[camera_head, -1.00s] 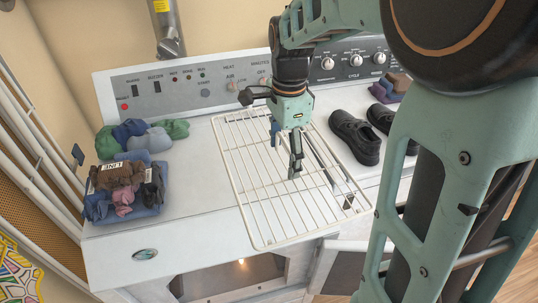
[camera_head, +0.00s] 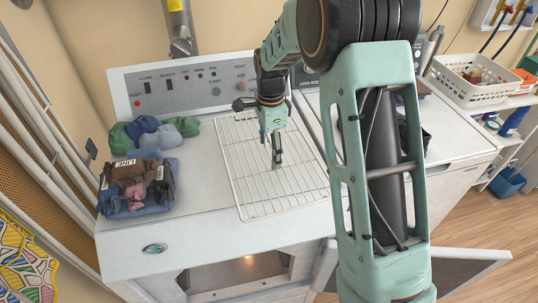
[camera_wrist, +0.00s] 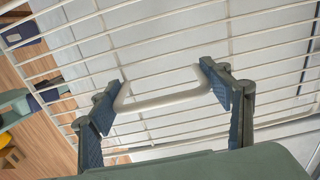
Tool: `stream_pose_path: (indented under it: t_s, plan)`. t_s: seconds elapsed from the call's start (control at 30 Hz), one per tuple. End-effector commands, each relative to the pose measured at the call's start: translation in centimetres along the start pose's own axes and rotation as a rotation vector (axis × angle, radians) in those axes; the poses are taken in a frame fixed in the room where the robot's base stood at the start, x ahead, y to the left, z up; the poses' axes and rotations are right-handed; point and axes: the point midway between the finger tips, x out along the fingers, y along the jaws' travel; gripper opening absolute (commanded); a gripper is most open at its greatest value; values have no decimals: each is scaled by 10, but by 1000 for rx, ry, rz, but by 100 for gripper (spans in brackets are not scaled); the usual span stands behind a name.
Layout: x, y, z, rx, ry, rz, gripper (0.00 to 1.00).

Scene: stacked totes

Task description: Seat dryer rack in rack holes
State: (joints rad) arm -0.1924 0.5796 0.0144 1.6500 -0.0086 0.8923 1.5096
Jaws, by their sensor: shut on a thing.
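The white wire dryer rack (camera_head: 229,172) appears level over the right part of the white dryer's top (camera_head: 205,215). The head view does not settle whether it touches the top. My gripper (camera_head: 277,160) points down at the middle of the rack. In the wrist view, my gripper's two blue fingers (camera_wrist: 160,95) press against the ends of the rack's white U-shaped handle (camera_wrist: 165,103), between them. The rack's wires (camera_wrist: 140,48) run past beyond the fingers. The dryer's front opening (camera_head: 240,271) is lit inside, with its door (camera_head: 465,265) open to the right. I cannot make out the rack holes.
Folded clothes (camera_head: 137,188) and rolled socks (camera_head: 155,134) lie on the dryer's left. A second white machine (camera_head: 465,140) stands right, with dark items partly hidden behind my arm. A white basket (camera_head: 480,85) sits on a shelf farther right.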

Motion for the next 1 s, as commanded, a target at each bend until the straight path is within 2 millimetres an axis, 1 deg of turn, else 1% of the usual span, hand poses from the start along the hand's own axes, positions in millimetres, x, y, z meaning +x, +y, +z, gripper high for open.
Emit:
stream_pose_path:
  t_s: [0.1,0.2,0.27,0.5,0.67,0.7,0.8,0.83,1.0]
  plan:
    - [12,-8,1,0,-1,1,33]
    - [28,-6,1,0,-1,1,33]
    - [33,-6,1,0,0,0,33]
    - [34,-7,1,0,0,-2,33]
    - [40,-6,1,-1,0,-2,33]
    - [39,-6,1,-1,0,-1,76]
    - [39,-6,1,-1,0,0,87]
    - [39,-6,1,-1,0,0,89]
    - [38,-6,1,-1,0,0,89]
